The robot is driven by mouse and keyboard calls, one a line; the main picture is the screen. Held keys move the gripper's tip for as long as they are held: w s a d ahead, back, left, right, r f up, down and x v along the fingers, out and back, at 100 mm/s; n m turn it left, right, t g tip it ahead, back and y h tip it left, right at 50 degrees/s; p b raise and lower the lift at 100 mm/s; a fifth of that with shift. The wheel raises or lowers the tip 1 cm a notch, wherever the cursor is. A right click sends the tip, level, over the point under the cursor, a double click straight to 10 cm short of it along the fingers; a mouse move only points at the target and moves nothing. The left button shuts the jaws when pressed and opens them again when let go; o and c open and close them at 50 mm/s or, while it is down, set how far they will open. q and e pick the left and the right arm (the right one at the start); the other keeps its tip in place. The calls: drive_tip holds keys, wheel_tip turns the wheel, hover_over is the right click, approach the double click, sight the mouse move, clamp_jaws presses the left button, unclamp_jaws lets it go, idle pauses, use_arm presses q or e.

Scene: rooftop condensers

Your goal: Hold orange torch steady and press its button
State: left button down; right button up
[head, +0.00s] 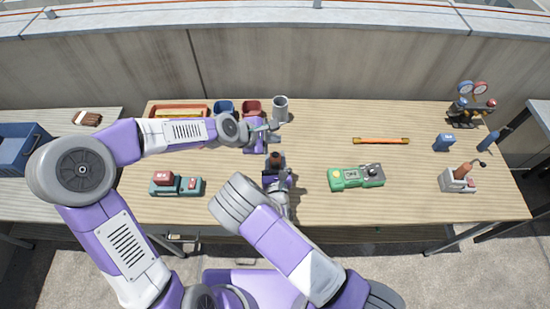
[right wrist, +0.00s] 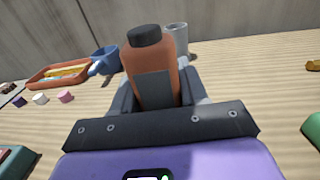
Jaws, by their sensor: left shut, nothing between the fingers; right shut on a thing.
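The orange torch (right wrist: 160,75) stands upright in my right gripper (right wrist: 155,100), with a dark cap on top and a dark grey panel on the side facing the right wrist camera. In the head view my right gripper (head: 277,174) holds it above the middle of the table, and only its dark top and a little of its body (head: 275,161) show. I cannot make out its button. My left gripper (head: 268,127) is shut and empty, a little beyond the torch and apart from it, close to a grey cup (head: 281,108).
On the wooden table (head: 320,212) are a red-and-teal device (head: 176,184), a green meter (head: 356,177), an orange bar (head: 380,141), an orange tray (head: 178,110), blue (head: 223,107) and red cups (head: 251,107). Gauges (head: 472,103) and a soldering-like stand (head: 458,181) are at right.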

use_arm(q)
drive_tip(key=shift+r, duration=0.4)
use_arm(e)
drive_tip(key=o, duration=1.7)
drive_tip(key=shift+o, duration=0.2)
drive_tip(key=shift+s, duration=0.1)
drive_tip(key=s, duration=0.3)
drive_tip(key=s+p, duration=0.1)
drive_tip(key=s, duration=0.4)
drive_tip(key=shift+s+d, duration=0.3)
drive_tip(key=shift+s, duration=0.1)
use_arm(q)
drive_tip(key=shift+r, duration=0.75)
